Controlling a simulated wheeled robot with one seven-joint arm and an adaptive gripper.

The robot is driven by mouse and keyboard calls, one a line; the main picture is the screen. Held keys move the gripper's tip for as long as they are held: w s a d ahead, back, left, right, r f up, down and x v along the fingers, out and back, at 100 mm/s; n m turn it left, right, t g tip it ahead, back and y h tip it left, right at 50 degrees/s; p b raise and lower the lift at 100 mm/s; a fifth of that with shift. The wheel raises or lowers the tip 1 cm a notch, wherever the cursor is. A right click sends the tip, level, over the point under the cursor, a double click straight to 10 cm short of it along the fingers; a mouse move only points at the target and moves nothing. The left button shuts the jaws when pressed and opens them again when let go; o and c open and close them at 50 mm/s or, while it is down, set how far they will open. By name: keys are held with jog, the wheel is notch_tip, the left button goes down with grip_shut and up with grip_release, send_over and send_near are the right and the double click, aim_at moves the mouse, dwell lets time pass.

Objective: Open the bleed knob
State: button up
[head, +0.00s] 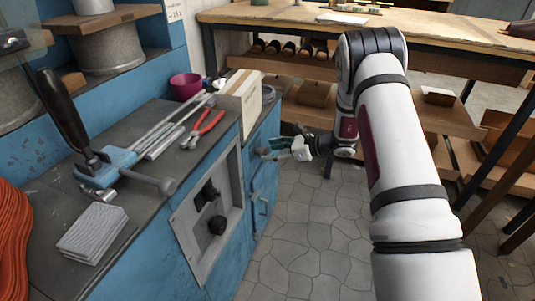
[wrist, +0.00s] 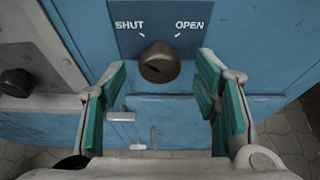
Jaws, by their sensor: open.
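The bleed knob (wrist: 160,62) is a dark round knob on a blue panel in the wrist view. The words SHUT (wrist: 129,26) and OPEN (wrist: 190,25) are printed above it at left and right, each with a short white mark. I cannot tell clearly which mark the knob points to. My gripper (wrist: 161,74) is open and empty, with its green-padded fingers on either side below and beside the knob, apart from it.
A grey recessed panel (head: 181,222) with dark knobs (head: 217,225) is on the cabinet front; one dark knob (wrist: 15,82) shows left in the wrist view. Pliers (head: 204,127), a purple cup (head: 186,87) and a box (head: 238,98) are on the cabinet top. The stone floor (head: 310,235) is clear.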

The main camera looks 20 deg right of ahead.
jog(key=shift+x, duration=1.1)
jog(key=c, duration=1.1)
